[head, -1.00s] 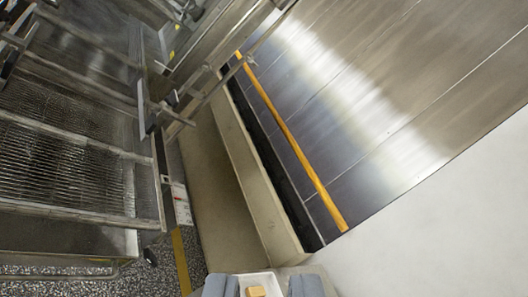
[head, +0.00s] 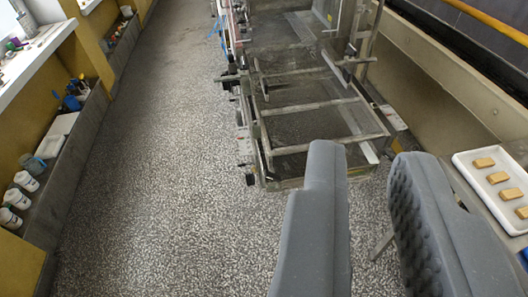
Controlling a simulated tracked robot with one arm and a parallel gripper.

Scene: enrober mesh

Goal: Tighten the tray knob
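The enrober (head: 308,107), a metal frame with wire mesh and crossbars, stands at upper centre in the head view. A shallow tray-like section forms its near end. Small dark fittings (head: 250,179) show at its near left corner, and more dark parts (head: 231,78) stick out on its left side. I cannot tell which of these, if any, is the tray knob. My gripper (head: 366,160) is open and empty, its two grey padded fingers apart in the foreground. It appears in front of the enrober's near end, touching nothing that I can see. The left finger hides some floor.
A white tray (head: 461,163) with several tan blocks (head: 497,177) lies on a metal table at right. A beige wall or ledge (head: 425,85) runs along the enrober's right. A shelf (head: 60,135) with bottles lines the left. Speckled floor (head: 170,170) between is clear.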

